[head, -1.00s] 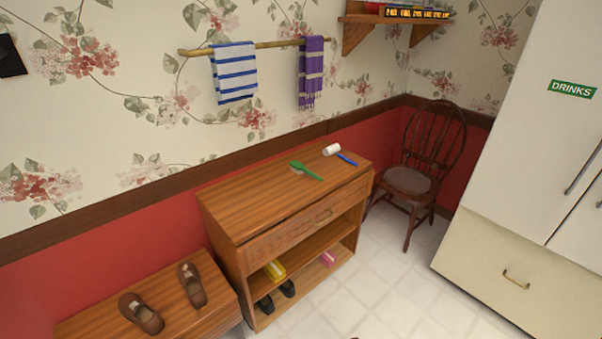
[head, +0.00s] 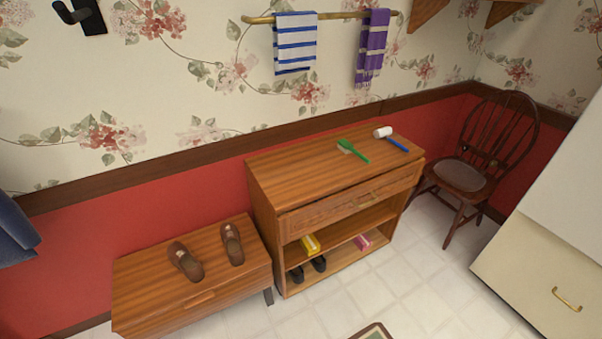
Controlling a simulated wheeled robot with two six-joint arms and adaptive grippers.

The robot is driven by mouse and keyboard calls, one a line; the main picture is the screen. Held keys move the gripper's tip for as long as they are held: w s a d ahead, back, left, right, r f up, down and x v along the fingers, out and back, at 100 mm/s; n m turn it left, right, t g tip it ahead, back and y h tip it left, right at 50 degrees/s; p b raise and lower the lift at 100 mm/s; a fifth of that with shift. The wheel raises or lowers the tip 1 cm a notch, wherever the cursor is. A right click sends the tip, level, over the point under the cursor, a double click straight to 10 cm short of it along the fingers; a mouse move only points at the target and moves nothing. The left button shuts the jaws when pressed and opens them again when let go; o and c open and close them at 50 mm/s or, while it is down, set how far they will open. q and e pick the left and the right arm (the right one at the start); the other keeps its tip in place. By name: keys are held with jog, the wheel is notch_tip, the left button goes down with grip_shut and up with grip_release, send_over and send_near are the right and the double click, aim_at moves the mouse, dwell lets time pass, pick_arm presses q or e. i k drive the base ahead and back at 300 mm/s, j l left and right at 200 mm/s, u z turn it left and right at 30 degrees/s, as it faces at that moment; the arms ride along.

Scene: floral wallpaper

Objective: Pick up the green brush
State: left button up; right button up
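The green brush (head: 355,152) lies on the top of the wooden cabinet (head: 290,173), toward its right half. Its green handle points to the lower right and its pale bristle end is at the upper left. A blue-handled lint roller (head: 390,138) with a white head lies just to its right, apart from it. Neither of my grippers shows in the head view.
A low wooden bench (head: 140,276) with a pair of brown shoes (head: 186,262) stands left of the cabinet. Tiled floor (head: 400,290) in front is mostly clear; a rug edge (head: 374,331) shows below.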

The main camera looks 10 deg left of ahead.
aim_at(345, 145)
jog(key=i+l+u, duration=0.2)
jog(key=u, duration=0.3)
jog(key=i+l+u, duration=0.1)
jog(key=l+u, duration=0.4)
jog(key=i+l+u, duration=0.1)
jog(key=l, duration=0.5)
jog(key=i+l+u, duration=0.1)
jog(key=l, duration=0.5)
jog(key=i+l, duration=0.2)
jog(key=l, duration=0.45)
jog(key=i+l+u, duration=0.15)
jog(key=l, duration=0.45)
jog(key=l+u, duration=0.1)
jog(key=l, duration=0.55)
